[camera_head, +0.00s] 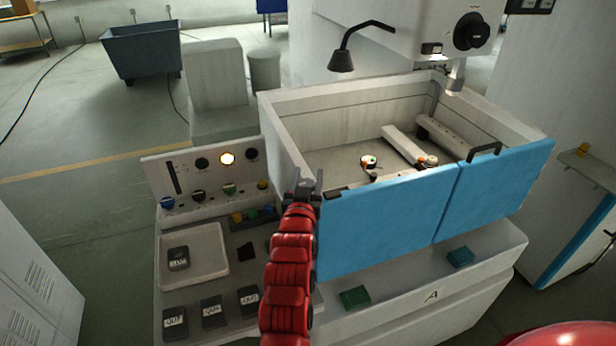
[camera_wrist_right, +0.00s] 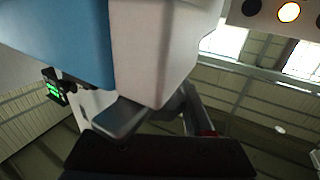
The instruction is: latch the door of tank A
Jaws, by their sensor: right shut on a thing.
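The blue door (camera_head: 390,222) stands upright across the front of the open-topped white tank (camera_head: 285,125), above the panel lettered A. It has a vertical seam, and a black handle (camera_head: 485,151) sits on its top edge at the right. My right gripper (camera_head: 308,186) is at the door's upper left end, at the tank's front left corner. My left gripper is out of view.
A control panel (camera_head: 215,182) with knobs and a lit lamp stands left of the tank. Before it are a shallow tray (camera_head: 193,258) and several dark labelled blocks. Green blocks (camera_head: 355,297) lie on the ledge below the door. A lamp (camera_head: 342,60) hangs above the tank.

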